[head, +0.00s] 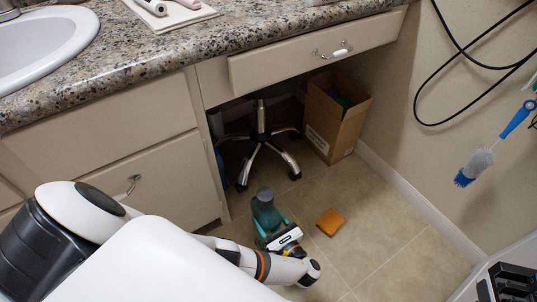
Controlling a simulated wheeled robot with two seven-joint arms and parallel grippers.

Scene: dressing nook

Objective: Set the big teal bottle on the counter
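The big teal bottle (266,214), with a dark grey cap, is at floor level in front of the opening under the counter. My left arm reaches down from the lower left, and my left gripper (277,238) is right at the bottle's lower part. The gripper hides the bottle's base, and its fingers do not show clearly, so I cannot tell whether they are closed on it. The granite counter (165,55) runs along the top left, well above the bottle. My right gripper is not in view.
An orange sponge-like block (330,222) lies on the floor right of the bottle. A chair base (262,140) and a cardboard box (335,115) stand under the counter. A sink (40,45) and a cloth (180,14) with items occupy parts of the counter. A blue brush (480,163) hangs at right.

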